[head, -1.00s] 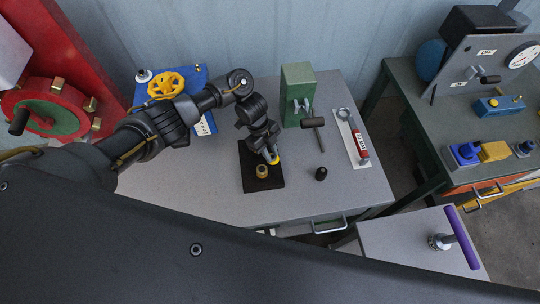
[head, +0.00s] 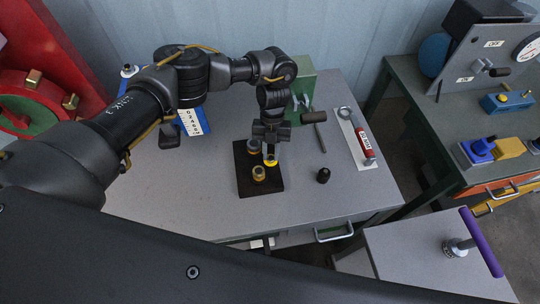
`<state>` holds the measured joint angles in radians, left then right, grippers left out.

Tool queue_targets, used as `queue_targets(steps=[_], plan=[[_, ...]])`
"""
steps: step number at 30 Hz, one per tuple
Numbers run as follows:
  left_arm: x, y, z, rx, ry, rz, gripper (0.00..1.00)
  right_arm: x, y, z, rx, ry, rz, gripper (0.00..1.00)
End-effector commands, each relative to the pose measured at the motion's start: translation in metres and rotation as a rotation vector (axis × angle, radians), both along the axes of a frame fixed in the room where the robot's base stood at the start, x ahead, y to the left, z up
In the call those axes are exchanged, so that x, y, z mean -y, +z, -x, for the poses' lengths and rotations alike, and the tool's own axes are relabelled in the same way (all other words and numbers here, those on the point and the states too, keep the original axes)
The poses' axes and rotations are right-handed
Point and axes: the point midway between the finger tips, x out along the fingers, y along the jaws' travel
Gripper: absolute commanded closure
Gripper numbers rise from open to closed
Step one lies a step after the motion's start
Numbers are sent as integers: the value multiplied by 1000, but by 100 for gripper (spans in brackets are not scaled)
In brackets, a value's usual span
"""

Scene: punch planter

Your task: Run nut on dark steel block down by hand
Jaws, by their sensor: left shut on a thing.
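The dark steel block (head: 247,187) lies flat on the grey workbench near the middle of the picture. A brass-coloured round piece (head: 259,175) stands on its front part. My left gripper (head: 270,157) reaches down over the right back part of the block. It is shut on a small yellow nut (head: 270,161) at its tips. The gripper partly hides the nut, and I cannot tell whether the nut sits on a stud. My right gripper is not in view.
A green block (head: 302,88) stands behind my left gripper, with a hammer (head: 319,135) beside it. A small black cylinder (head: 323,175) stands right of the steel block. A red-handled wrench (head: 363,143) lies further right. The bench front left is clear.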

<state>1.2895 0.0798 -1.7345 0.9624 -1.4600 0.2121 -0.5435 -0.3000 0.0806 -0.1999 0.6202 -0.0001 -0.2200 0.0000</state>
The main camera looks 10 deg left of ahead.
Motion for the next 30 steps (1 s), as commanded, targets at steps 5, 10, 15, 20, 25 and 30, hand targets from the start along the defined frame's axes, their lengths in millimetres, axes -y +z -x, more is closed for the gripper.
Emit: queue_targets(steps=[5,10,15,20,25,30], plan=[[2,-5,0,2,-144,-2,100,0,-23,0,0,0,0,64],[3,-4,0,0,-246,-2,100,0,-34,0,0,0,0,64],[4,-3,1,-1,-316,-1,100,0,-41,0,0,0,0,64],[4,-2,1,-2,-351,0,100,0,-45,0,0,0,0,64],[4,-1,1,-3,-366,0,100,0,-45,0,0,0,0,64],[4,-1,2,-3,-367,1,100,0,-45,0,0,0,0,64]])
